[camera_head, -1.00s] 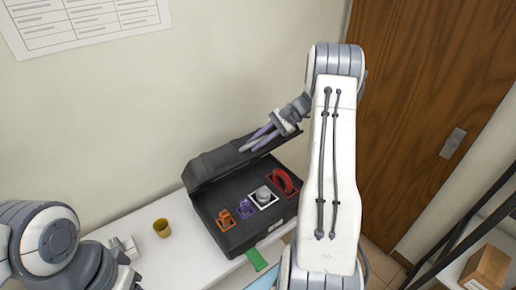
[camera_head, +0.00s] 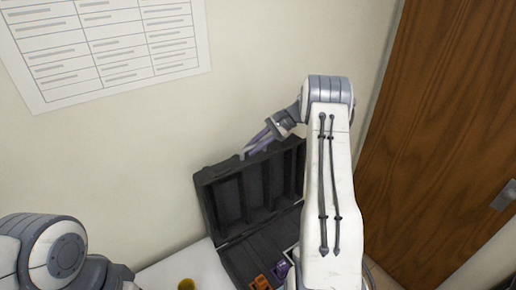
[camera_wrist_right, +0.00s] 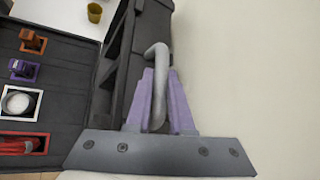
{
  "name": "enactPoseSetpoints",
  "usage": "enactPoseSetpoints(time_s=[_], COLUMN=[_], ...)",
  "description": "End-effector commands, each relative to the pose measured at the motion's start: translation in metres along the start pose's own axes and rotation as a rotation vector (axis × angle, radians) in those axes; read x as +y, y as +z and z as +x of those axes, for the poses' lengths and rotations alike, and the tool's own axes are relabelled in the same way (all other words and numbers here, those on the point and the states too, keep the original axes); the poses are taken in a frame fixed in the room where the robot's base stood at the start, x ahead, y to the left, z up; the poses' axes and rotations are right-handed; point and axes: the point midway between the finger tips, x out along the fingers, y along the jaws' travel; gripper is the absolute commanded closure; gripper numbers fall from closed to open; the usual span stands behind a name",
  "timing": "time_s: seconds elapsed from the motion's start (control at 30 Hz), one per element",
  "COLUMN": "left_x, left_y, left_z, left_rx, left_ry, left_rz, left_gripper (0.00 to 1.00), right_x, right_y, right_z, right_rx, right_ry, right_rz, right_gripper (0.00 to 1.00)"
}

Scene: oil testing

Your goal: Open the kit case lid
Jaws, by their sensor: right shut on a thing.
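The black kit case stands open on the white table, its base (camera_head: 262,246) at the lower middle of the head view. Its lid (camera_head: 232,204) stands up steeply near the wall, with its ribbed inside facing me. My right gripper (camera_head: 254,149) is at the lid's top edge. In the right wrist view its purple fingers (camera_wrist_right: 158,100) are shut on the grey lid handle (camera_wrist_right: 158,62). The lid also shows edge-on in that view (camera_wrist_right: 125,70), with the base (camera_wrist_right: 72,85) to the left. My left gripper is out of view; only its arm shows at lower left.
The case holds an orange piece (camera_wrist_right: 32,41), a purple piece (camera_wrist_right: 23,68), a white-framed round piece (camera_wrist_right: 19,103) and a red piece (camera_wrist_right: 18,145). A yellow cup (camera_head: 186,284) stands left of the case. The wall is close behind the lid; a wooden door (camera_head: 445,130) is at right.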

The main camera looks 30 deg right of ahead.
Motion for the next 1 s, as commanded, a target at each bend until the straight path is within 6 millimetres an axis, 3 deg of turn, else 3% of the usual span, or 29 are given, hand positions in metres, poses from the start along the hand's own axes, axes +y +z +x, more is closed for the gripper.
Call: enactPoseSetpoints(time_s=[0.63,0.67,0.7,0.73,1.0], left_x=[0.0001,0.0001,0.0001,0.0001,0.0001], left_y=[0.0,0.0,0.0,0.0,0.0], left_z=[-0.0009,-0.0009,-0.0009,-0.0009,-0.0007], left_rx=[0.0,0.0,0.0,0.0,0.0], left_ry=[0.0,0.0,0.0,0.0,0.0], left_rz=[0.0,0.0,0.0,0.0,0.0], left_gripper=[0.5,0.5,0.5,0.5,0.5], right_x=[-0.0076,-0.0075,-0.0074,-0.0073,-0.0052], right_y=[-0.0044,-0.0044,-0.0045,-0.0046,-0.006], right_z=[0.0057,0.0056,0.0055,0.0054,0.005], right_rx=[0.002,0.002,0.002,0.002,0.002], right_ry=[0.001,0.001,0.001,0.001,0.002], right_rz=[-0.005,-0.005,-0.005,-0.004,0.0], right_gripper=[1.0,0.72,0.57,0.5,0.5])
